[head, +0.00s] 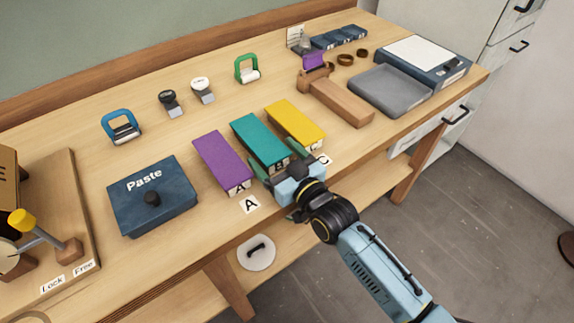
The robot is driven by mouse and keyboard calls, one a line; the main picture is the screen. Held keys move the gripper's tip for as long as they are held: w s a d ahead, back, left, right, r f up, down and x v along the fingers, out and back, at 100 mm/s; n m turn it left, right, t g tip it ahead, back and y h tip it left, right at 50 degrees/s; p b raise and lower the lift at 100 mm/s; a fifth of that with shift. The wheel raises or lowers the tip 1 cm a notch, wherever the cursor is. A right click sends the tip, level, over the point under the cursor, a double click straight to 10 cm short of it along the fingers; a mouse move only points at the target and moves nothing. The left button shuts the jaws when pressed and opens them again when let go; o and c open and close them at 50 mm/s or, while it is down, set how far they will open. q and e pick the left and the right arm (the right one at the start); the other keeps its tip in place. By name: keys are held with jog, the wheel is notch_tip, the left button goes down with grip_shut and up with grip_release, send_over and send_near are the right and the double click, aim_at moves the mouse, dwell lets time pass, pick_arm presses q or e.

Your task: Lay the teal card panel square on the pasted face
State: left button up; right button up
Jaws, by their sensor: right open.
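The teal card panel (258,139) lies on top of a stack or holder in the middle of the bench, between a purple one and a yellow one. A small label shows at its front end. My right gripper (285,167) is open at the near end of the teal panel, with its fingers to either side of that end. Whether it touches the panel I cannot tell. My left gripper is not in view. I cannot make out a pasted face; the wooden stand (50,215) at the left edge is cut off by the frame.
A purple stack (220,158) and a yellow stack (294,122) flank the teal one closely. A dark blue Paste box (153,205) stands left. Blue (122,128) and green (247,69) handled rollers lie behind. A wooden block (340,103) and grey tray (385,92) are right.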

jog(key=shift+s+f, duration=0.1)
jog(key=shift+f, duration=0.05)
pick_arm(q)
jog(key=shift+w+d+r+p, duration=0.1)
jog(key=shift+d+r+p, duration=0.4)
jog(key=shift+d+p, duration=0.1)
pick_arm(e)
jog(key=v, duration=1.3)
jog(key=shift+d+r, duration=0.2)
